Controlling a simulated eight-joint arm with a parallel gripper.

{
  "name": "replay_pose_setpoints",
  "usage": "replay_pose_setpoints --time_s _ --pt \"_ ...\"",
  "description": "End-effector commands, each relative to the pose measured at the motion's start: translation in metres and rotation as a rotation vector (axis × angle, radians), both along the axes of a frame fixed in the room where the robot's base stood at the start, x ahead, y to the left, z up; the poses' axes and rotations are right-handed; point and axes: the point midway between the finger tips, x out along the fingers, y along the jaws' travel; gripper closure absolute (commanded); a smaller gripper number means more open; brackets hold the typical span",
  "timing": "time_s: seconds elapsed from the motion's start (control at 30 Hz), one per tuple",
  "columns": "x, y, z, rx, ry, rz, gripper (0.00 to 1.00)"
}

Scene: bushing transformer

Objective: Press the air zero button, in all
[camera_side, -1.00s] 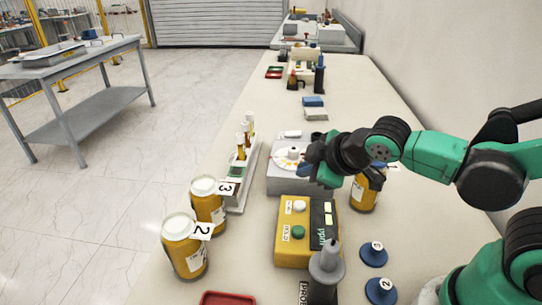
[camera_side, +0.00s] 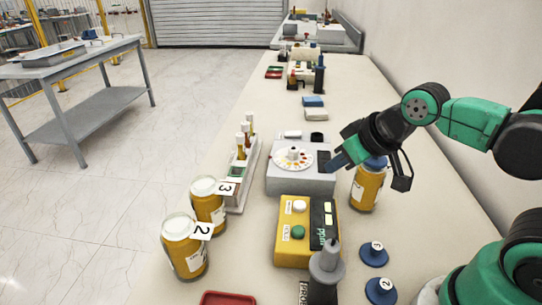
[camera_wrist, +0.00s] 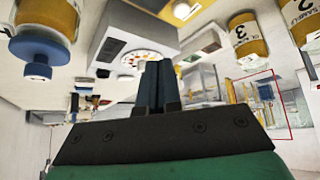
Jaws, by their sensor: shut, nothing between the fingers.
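A yellow meter (camera_side: 283,252) lies on the bench in front of the grey box. Its top carries a white button (camera_side: 299,206), a green button (camera_side: 298,232) and a dark display panel (camera_side: 323,220). The labels beside the buttons are too small to read surely. In the wrist view a yellow edge with a white round part (camera_wrist: 182,9) shows at the top. My gripper (camera_side: 335,164) is shut and empty, beyond the meter, above the right edge of the grey box. Its closed fingers (camera_wrist: 156,68) also show in the wrist view.
The grey box (camera_side: 285,182) carries a colour dial (camera_side: 294,158). An amber jar (camera_side: 367,188) stands close to my gripper. Jars 3 (camera_side: 208,207) and 2 (camera_side: 184,250) stand left. A grey probe (camera_side: 325,270) stands at the meter's near end. Blue caps (camera_side: 373,254) lie right.

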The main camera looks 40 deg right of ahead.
Motion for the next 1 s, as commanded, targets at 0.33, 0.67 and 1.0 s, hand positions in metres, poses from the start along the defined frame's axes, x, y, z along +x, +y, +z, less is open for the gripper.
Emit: replay_pose_setpoints --time_s 0.33,0.67,1.0 --pt "-0.001 0.0 0.002 0.013 0.01 -0.01 1.0" --pt "0.012 0.013 0.022 -0.305 0.173 0.524 1.0" --pt "0.033 0.036 0.048 -0.673 0.383 1.516 1.0"
